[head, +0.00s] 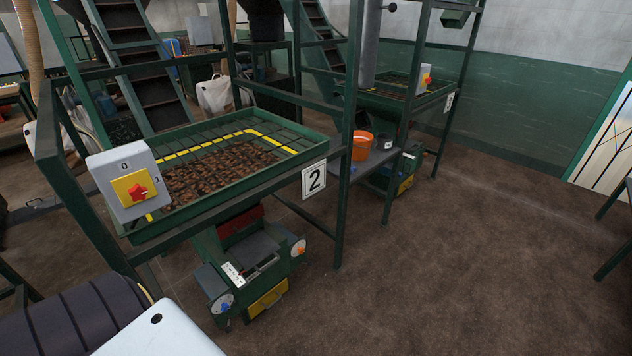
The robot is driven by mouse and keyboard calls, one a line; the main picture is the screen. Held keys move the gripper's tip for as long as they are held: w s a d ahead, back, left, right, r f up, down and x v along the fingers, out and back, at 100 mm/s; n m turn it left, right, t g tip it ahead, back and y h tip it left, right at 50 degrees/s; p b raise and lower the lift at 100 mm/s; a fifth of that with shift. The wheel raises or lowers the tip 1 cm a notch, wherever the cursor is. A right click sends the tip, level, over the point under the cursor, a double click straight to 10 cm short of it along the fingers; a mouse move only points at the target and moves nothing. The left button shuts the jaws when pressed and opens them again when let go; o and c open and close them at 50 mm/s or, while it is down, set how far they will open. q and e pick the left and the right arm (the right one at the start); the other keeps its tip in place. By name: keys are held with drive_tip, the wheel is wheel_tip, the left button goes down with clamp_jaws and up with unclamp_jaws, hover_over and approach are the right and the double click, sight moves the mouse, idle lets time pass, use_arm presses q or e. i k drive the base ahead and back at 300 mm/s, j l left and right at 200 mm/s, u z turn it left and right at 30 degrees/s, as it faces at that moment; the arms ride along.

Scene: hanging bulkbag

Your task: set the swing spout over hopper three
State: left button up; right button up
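A green hopper tray (400,100) stands at the back right of the hopper marked 2. Its white number plate (448,103) is too small to read for certain, so I cannot confirm that it is hopper three. A grey vertical pipe (369,45) comes down over the left part of that tray; it may be the swing spout, but its upper end is out of frame. Neither of my grippers is in view.
The nearer hopper (240,187) bears plate 2 (314,179), a grid over brown beans and a red-knobbed switch box (129,181). An orange bucket (362,146) sits on a shelf between the hoppers. Steep stairs (140,60) rise behind. Brown floor (450,260) is clear at right.

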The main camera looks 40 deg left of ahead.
sight(373, 9)
drive_tip(key=i+l+z, duration=0.3)
drive_tip(key=i, duration=0.55)
drive_tip(key=i+z, duration=0.35)
drive_tip(key=i, duration=0.45)
drive_tip(key=i+l+u, duration=0.15)
drive_tip(key=i, duration=0.65)
drive_tip(key=i+l+u, duration=0.15)
drive_tip(key=i+u, duration=0.25)
drive_tip(key=i+l+u, duration=0.45)
drive_tip(key=i, duration=0.15)
drive_tip(key=i+l+u, duration=0.8)
drive_tip(key=k+l, duration=0.05)
drive_tip(key=l, duration=0.05)
